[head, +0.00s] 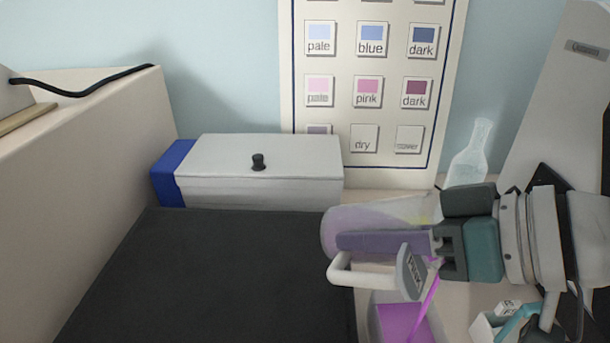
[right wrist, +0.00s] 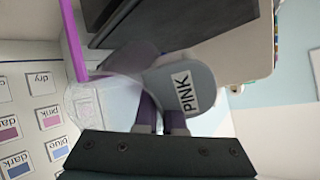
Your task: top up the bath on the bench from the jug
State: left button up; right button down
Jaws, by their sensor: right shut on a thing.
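My right gripper (head: 395,243) comes in from the right and is shut on the jug (head: 342,222), a translucent vessel with a white handle and a grey tag reading PINK (head: 410,272). The jug is held tipped over on its side. A thin magenta stream (head: 430,290) runs down from it to the bath (head: 372,325), which shows magenta liquid inside at the bottom edge. The bath is cut off by the frame and partly hidden by the jug. The right wrist view shows the tag (right wrist: 185,90) and the stream (right wrist: 72,40). My left gripper is not in view.
A dark mat (head: 220,270) lies left of the bath. A white box with a blue end (head: 258,165) stands behind it. A glass flask (head: 470,155) stands back right. A small white holder (head: 485,328) is at front right. A colour chart (head: 370,60) is on the wall.

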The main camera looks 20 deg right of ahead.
jog(key=shift+f+t+b, duration=0.2)
jog(key=shift+t+b, duration=0.1)
jog(key=shift+b, duration=0.35)
jog(key=shift+s+d+y+b, duration=0.1)
jog(key=shift+y+b, duration=0.2)
jog(key=shift+r, duration=0.1)
dwell(0.5)
jog(key=shift+s+f+t+y+b, duration=0.1)
jog(key=shift+f+t+y+b, duration=0.3)
jog(key=shift+b, duration=0.55)
jog(key=shift+r, duration=0.1)
jog(key=shift+d, duration=0.1)
jog(key=shift+b, duration=0.3)
